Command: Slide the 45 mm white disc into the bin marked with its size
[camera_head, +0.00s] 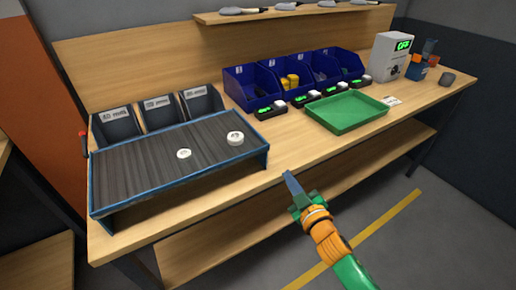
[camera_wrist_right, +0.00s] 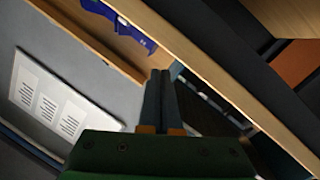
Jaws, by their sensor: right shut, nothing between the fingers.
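Two white discs lie on the dark slat conveyor (camera_head: 130,165): a larger disc (camera_head: 235,138) near its right end and a smaller disc (camera_head: 184,154) nearer the middle. I cannot tell from the picture which one is 45 mm. Three dark bins stand along the conveyor's back edge: a left bin (camera_head: 118,129), a middle bin (camera_head: 160,114) and a right bin (camera_head: 202,103). Their size labels are too small to read surely. My right gripper (camera_head: 291,180) is shut and empty, in front of the table edge and right of the conveyor, apart from both discs. Its closed fingers show in the wrist view (camera_wrist_right: 160,90). My left gripper is out of view.
A green tray (camera_head: 345,111) lies right of the conveyor. Blue bins (camera_head: 252,85) and small devices with green displays (camera_head: 270,110) stand behind it. A shelf (camera_head: 290,13) hangs above. The conveyor has a raised blue rim. Bare wood (camera_head: 290,145) lies between conveyor and tray.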

